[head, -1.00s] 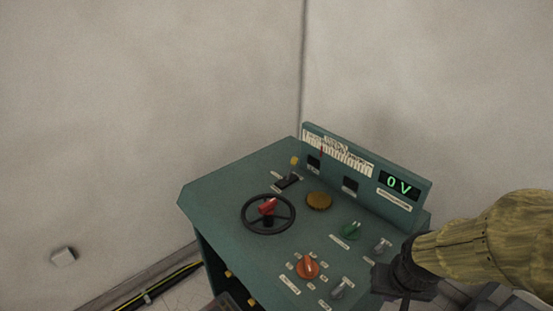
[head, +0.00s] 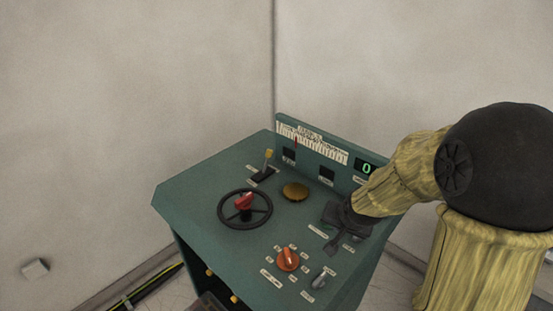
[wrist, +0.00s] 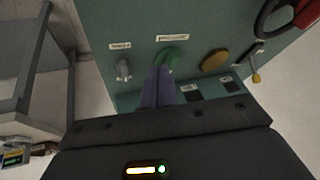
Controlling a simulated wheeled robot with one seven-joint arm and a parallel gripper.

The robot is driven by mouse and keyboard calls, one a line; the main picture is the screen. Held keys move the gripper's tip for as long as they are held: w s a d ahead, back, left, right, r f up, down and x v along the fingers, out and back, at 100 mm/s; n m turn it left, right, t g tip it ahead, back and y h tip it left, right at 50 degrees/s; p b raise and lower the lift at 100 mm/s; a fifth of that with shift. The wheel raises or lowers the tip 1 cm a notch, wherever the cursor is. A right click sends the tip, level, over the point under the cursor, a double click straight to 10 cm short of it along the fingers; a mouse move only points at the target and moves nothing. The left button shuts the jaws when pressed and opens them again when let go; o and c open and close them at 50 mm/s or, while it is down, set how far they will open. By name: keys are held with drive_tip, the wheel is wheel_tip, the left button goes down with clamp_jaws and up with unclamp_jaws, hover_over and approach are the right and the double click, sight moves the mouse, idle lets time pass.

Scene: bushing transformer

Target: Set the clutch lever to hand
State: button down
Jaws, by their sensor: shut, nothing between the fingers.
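The teal control desk (head: 190,185) stands in the corner. A lever with a yellow knob (head: 268,154) rises from a dark slot at its back left, apparently the clutch lever; its label is too small to read. In the wrist view this lever (wrist: 256,76) is at the right edge of the panel. My gripper (head: 333,245) is shut and empty, over the right part of the desk, well to the right of the lever. In the wrist view its fingers (wrist: 160,76) point at the green knob (wrist: 172,56); I cannot tell whether they touch.
A black handwheel with a red handle (head: 244,204) lies in front of the lever. A round brown knob (head: 295,191) sits between lever and gripper. An orange knob (head: 288,259) and grey switch (head: 322,279) are nearer. The raised meter panel (head: 313,148) bounds the back.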

drive_tip(key=w+a+m+t+y, duration=0.1)
drive_tip(key=w+a+m, duration=0.1)
drive_tip(key=w, duration=0.3)
drive_tip(key=w+a+f+m+t+y+b, duration=0.1)
drive_tip(key=w+a+m+t, duration=0.1)
drive_tip(key=w+a, duration=0.2)
drive_tip(key=w+a+f+m+t+y, duration=0.1)
drive_tip(key=w+a+m, duration=0.1)
drive_tip(key=w, duration=0.6)
drive_tip(key=shift+a+f+m+y+b, duration=0.3)
drive_tip(key=shift+a+m+b, duration=0.1)
drive_tip(key=shift+a, duration=0.35)
drive_tip(key=w+a+m+t, duration=0.1)
drive_tip(key=w+m, duration=0.1)
drive_tip(key=w+a+m+t+y, duration=0.1)
drive_tip(key=w+a+m, duration=0.1)
drive_tip(key=w, duration=0.1)
drive_tip(key=w+a+m+t+y+b, duration=0.1)
drive_tip(key=w+m+t, duration=0.1)
drive_tip(key=shift+w+a+r, duration=0.25)
drive_tip(key=shift+w, duration=0.05)
drive_tip(key=shift+w+r+m+t, duration=0.1)
drive_tip(key=shift+r+m+t, duration=0.1)
drive_tip(key=shift+m+t, duration=0.1)
drive_tip(key=shift+a, duration=0.1)
